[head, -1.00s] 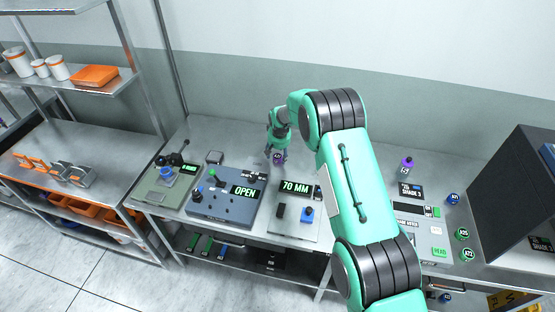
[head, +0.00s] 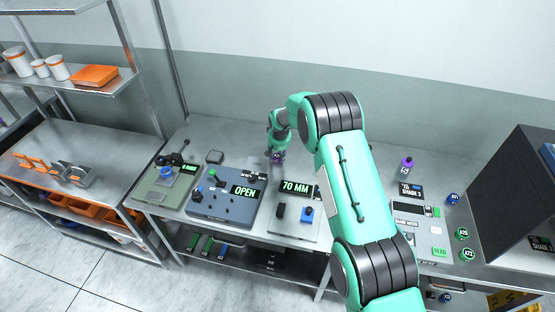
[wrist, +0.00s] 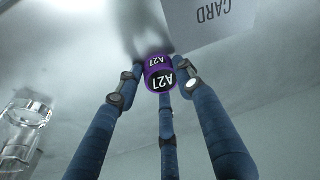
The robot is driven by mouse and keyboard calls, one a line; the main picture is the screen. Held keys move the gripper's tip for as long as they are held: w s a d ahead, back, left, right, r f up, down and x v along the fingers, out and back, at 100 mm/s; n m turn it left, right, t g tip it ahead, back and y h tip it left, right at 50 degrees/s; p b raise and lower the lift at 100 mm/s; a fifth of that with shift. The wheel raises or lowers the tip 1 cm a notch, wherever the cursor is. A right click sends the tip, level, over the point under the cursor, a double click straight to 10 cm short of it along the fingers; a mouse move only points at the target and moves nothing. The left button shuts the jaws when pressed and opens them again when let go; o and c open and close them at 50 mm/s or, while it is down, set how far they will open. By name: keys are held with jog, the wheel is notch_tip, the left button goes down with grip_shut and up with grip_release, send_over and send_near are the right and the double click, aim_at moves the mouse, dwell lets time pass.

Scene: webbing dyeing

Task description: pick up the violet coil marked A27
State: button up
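The violet coil (wrist: 159,74) marked A27 is in the middle of the wrist view, between the three blue fingers of my gripper (wrist: 160,78). The fingertips sit close around its sides. I cannot tell whether they press on it or leave a small gap. In the head view my gripper (head: 277,152) points down over the back of the steel table. The coil there is a small violet patch (head: 278,158), mostly hidden by the fingers. I cannot tell whether it rests on the table or is just above it.
A white card (wrist: 212,20) lies beside the coil, and a clear glass vessel (wrist: 22,130) stands at left. In front of my gripper are a panel reading OPEN (head: 226,197) and a unit reading 70 MM (head: 294,222). Another violet item (head: 407,163) stands to the right.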

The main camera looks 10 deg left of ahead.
aim_at(277, 155)
jog(key=shift+r, duration=0.15)
jog(key=shift+c, duration=0.3)
jog(key=shift+r, duration=0.8)
notch_tip(277, 155, up, 2)
jog(key=s+d, duration=0.2)
jog(key=s, duration=0.2)
jog(key=s+d, duration=0.2)
jog(key=s, duration=0.3)
jog(key=s+d+r, duration=0.1)
jog(key=s+d, duration=0.2)
jog(key=s, duration=0.2)
jog(key=shift+s+r, duration=0.1)
jog(key=shift+s, duration=0.1)
jog(key=shift+c, duration=0.2)
